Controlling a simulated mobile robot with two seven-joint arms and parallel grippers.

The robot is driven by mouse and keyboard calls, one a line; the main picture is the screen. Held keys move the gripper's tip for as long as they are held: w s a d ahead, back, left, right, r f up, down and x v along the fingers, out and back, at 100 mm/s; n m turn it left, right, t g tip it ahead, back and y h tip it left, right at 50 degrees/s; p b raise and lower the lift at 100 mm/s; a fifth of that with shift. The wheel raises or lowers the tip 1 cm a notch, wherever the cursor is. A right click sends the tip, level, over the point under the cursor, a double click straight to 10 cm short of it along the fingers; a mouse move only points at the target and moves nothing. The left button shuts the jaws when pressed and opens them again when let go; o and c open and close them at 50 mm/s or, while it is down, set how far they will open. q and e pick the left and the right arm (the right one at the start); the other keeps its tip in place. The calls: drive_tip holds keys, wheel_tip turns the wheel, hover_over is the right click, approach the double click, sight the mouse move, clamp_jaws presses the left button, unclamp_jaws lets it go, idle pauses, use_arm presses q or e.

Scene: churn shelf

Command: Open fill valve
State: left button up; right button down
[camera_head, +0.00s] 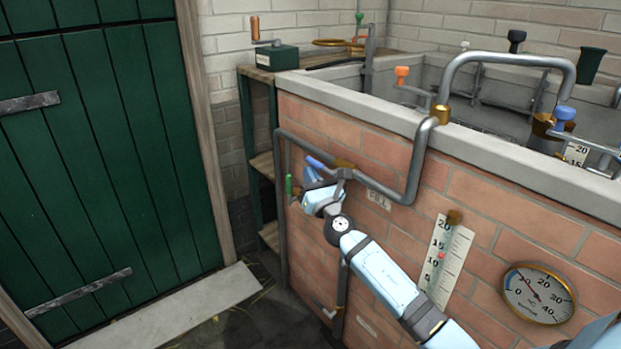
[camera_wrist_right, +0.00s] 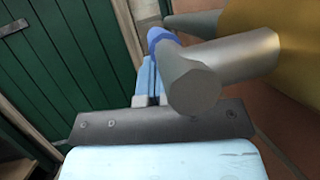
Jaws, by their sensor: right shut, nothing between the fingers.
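The fill valve has a brass body (camera_head: 344,164) on the grey pipe on the brick tank's front, left of a small white label (camera_head: 379,199) that appears to read FILL. Its lever has a blue grip (camera_head: 316,162) pointing left. My right gripper (camera_head: 310,178) is shut and empty, just below and beside the lever. In the right wrist view, the brass body (camera_wrist_right: 290,45) is at right, and the grey lever with its blue tip (camera_wrist_right: 158,38) crosses in front of my shut light-blue fingers (camera_wrist_right: 146,72). I cannot tell if they touch it. My left gripper is out of view.
A green-handled part (camera_head: 289,185) is left of my gripper. A white level scale (camera_head: 446,262) and a round gauge (camera_head: 538,293) are on the brick wall to the right. A wooden shelf (camera_head: 262,165) and a green door (camera_head: 95,160) stand to the left.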

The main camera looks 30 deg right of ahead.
drive_tip(key=shift+r, duration=0.45)
drive_tip(key=v, duration=1.4)
drive_tip(key=shift+f, duration=0.4)
drive_tip(key=shift+d, duration=0.1)
